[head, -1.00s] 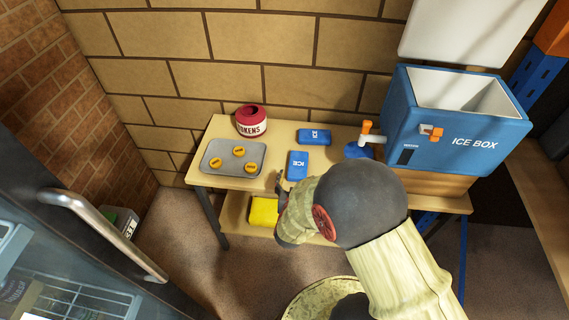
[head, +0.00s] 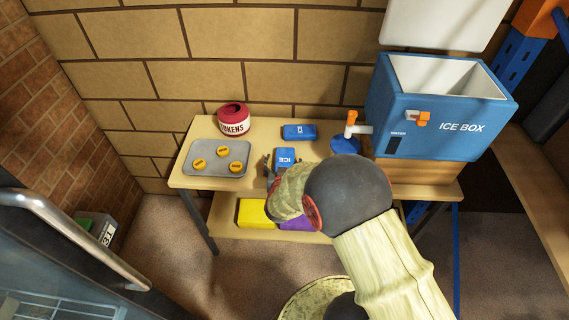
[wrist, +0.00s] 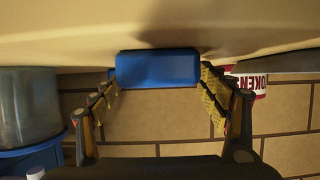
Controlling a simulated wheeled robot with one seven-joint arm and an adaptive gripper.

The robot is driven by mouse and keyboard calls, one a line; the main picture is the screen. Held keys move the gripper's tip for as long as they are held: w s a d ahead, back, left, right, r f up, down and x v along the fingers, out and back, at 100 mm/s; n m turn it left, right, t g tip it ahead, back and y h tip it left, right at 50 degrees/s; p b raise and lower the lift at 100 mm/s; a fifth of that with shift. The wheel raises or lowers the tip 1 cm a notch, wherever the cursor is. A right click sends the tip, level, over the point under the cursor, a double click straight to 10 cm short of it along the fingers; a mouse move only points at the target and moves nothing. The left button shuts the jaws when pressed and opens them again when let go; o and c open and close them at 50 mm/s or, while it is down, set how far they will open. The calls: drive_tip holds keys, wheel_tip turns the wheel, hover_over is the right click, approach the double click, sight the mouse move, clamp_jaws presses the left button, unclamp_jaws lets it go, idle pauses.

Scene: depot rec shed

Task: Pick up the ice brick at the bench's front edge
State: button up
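The ice brick (head: 285,156) at the bench's front edge is a flat blue block marked ICE. It lies on the wooden bench (head: 330,182); my arm hides its lower right part in the head view. My gripper (head: 275,170) is at the front edge beside it. In the wrist view, my gripper's fingers (wrist: 159,84) are spread wide, with the blue ice brick (wrist: 158,66) centred between and at the fingertips. I cannot tell whether they touch it. A second blue ice brick (head: 299,132) lies farther back.
A grey tray (head: 211,171) with orange discs and a red TOKENS pot (head: 234,120) stand left. A yellow item (head: 253,213) and a purple item (head: 297,223) lie on the lower shelf. A metal door handle (head: 75,232) is near left.

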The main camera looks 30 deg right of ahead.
drive_tip(key=shift+c, duration=1.2)
drive_tip(key=c, duration=1.1)
drive_tip(key=shift+r, duration=0.1)
drive_tip(key=shift+c, duration=0.5)
